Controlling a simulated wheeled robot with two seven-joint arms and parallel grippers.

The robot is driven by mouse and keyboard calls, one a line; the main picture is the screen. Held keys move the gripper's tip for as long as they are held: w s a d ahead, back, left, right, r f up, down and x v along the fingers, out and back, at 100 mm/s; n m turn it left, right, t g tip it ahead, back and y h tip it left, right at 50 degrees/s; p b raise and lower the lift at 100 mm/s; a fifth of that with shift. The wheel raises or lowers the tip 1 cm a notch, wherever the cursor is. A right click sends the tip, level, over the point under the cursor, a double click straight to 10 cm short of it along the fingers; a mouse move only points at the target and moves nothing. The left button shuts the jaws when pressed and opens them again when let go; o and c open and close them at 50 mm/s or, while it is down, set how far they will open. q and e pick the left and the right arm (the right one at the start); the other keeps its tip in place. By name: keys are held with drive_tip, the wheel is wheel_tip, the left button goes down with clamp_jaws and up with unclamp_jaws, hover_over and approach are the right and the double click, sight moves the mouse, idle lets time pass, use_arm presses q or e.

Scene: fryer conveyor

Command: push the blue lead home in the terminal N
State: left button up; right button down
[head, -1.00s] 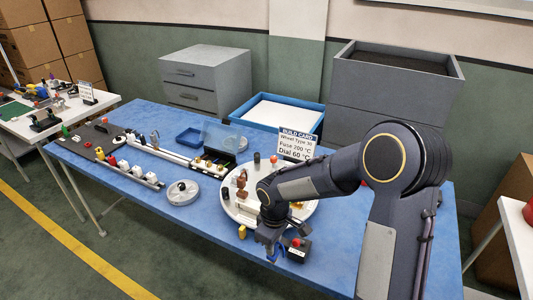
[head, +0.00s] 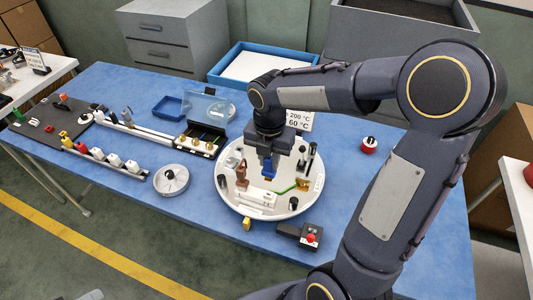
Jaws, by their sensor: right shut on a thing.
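My right gripper (head: 269,162) reaches down over the round white plate (head: 228,197). It is shut on a small blue piece, which looks like the blue lead (head: 268,173), and holds it upright above the plate's middle. A white terminal block (head: 258,200) lies on the plate just in front of and below the lead. I cannot read any letter N on it. The lead looks apart from the block, but the gap is too small to judge. My left gripper is not in view.
On the plate, a brown part (head: 241,174) stands left and a green lead (head: 287,189) runs to a brass part at right. A black box with a red button (head: 310,237) sits in front. A grey round dish (head: 171,179) stands left. The table's right side is fairly clear.

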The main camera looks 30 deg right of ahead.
sight(269, 178)
drive_tip(key=shift+f+b, duration=2.5)
drive_tip(key=shift+f, duration=0.35)
drive_tip(key=shift+r, duration=0.2)
drive_tip(key=shift+f, duration=0.25)
drive_tip(key=shift+p, duration=0.4)
drive_tip(key=shift+f+b, duration=0.8)
drive_tip(key=shift+f, duration=0.3)
drive_tip(key=c, duration=1.2)
unclamp_jaws()
drive_tip(key=shift+o, duration=0.2)
